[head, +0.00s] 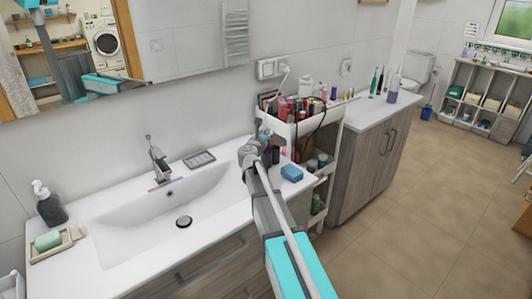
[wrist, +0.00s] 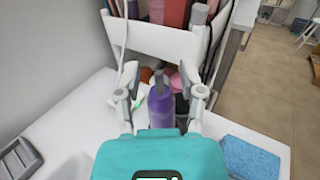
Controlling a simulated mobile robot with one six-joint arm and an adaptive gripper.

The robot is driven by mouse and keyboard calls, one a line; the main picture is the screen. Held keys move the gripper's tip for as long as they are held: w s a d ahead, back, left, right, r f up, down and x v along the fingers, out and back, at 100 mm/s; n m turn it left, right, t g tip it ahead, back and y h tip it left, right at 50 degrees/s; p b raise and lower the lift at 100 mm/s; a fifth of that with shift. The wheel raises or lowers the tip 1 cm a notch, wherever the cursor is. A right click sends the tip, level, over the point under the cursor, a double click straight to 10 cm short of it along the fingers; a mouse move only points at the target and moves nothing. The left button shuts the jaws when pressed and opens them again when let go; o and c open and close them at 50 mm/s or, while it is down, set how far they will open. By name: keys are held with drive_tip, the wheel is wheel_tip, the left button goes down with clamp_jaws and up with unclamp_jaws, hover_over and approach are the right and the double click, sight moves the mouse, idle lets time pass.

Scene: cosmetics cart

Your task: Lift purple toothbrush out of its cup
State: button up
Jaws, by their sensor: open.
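I cannot make out the purple toothbrush or its cup for certain. In the wrist view a purple bottle (wrist: 161,107) with a grey cap stands on the white counter, between and beyond the fingers of my gripper (wrist: 160,94). My gripper is open and holds nothing. A thin white and green item (wrist: 138,101), perhaps a toothbrush, shows beside the left finger. In the head view my gripper (head: 255,142) is over the sink counter's right end, close to the cart, and hides part of what stands there.
The white cosmetics cart (head: 323,133) stands just past the counter, its top crowded with bottles and a dark cable. A blue sponge (head: 291,173) lies right of my gripper. Upright slim items (head: 375,82) stand on the farther counter (head: 373,111). The sink basin (head: 150,217) is left.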

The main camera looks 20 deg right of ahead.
drive_tip(key=shift+c, duration=0.3)
clamp_jaws()
drive_tip(key=shift+r, duration=0.1)
wheel_tip(320, 180, up, 10)
drive_tip(key=p, duration=1)
idle(0.8)
